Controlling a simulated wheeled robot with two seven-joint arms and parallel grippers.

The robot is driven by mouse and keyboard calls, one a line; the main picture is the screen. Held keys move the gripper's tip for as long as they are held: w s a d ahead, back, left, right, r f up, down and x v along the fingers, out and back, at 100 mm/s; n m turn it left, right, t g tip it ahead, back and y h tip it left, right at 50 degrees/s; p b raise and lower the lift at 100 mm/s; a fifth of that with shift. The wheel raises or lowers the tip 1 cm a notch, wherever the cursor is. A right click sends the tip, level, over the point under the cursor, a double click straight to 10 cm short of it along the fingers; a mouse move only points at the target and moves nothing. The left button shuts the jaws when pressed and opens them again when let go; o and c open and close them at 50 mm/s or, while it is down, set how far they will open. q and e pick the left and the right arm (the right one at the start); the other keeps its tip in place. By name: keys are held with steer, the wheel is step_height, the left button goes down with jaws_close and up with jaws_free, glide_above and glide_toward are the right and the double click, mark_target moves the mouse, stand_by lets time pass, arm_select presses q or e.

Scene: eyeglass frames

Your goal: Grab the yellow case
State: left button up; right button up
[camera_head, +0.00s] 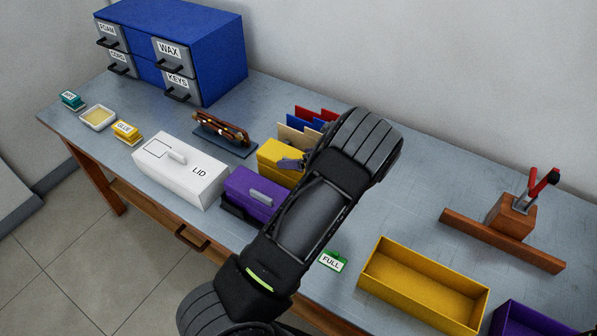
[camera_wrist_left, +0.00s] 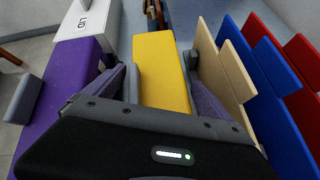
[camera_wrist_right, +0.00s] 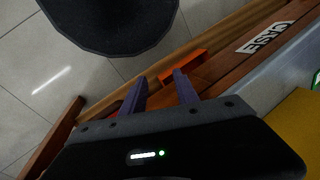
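The yellow case (camera_head: 277,157) stands on the table behind the purple case (camera_head: 255,193), partly hidden by my left arm. My left gripper (camera_head: 292,164) is over it. In the left wrist view the yellow case (camera_wrist_left: 160,72) lies between the two spread fingers of my left gripper (camera_wrist_left: 160,85), one on each side; I cannot tell whether they touch it. My right gripper (camera_wrist_right: 160,88) has its fingers apart, with no object visibly held, near the table's front edge and above the floor. It does not show in the head view.
Beige, blue and red upright panels (camera_wrist_left: 268,70) stand close beside the yellow case. The white LID box (camera_head: 181,170) and a dark tray with glasses (camera_head: 222,134) are to the left. A yellow open bin (camera_head: 424,287) and wooden stand (camera_head: 510,216) are to the right.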

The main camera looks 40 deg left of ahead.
arm_select(q)
steer(key=c, duration=1.9)
steer(key=shift+o, duration=0.2)
steer(key=shift+r+p, duration=0.45)
steer(key=shift+r, duration=0.1)
step_height(320, 180, up, 9)
steer(key=shift+f+p, duration=0.1)
steer(key=shift+p, duration=0.5)
